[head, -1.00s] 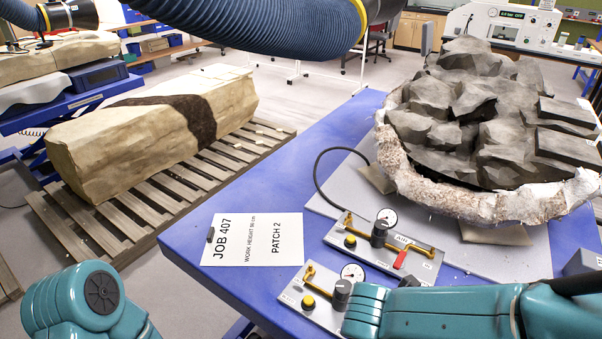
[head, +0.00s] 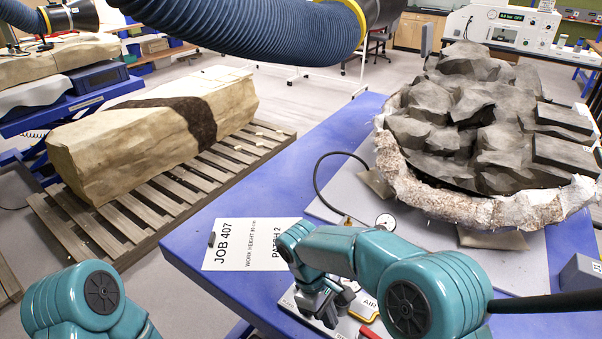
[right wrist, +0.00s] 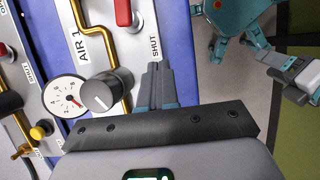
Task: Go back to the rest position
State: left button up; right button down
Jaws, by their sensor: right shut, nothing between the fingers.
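My right gripper (head: 328,306) is low over the valve panels at the near edge of the blue table. In the right wrist view its fingers (right wrist: 160,82) are together and empty. They are beside a grey knob (right wrist: 105,92) and the word SHUT on the AIR 1 panel (right wrist: 92,18); contact cannot be told. A red lever (right wrist: 124,12) lies beyond the fingertips. In the head view my right arm hides most of the panels. Of my left arm, the head view shows only a teal joint. Teal and grey parts, seemingly mine, show at the right wrist view's upper right, jaws unclear.
A fossil block in a plaster jacket (head: 408,190) stands on the table's right side. A JOB 407 card (head: 232,252) lies left of my right arm. A blue hose (head: 285,30) hangs across the top. A long stone block (head: 120,140) rests on a wooden pallet (head: 165,200).

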jog(key=v, duration=0.9)
jog(key=shift+s+d+r, duration=0.3)
jog(key=shift+d, duration=0.1)
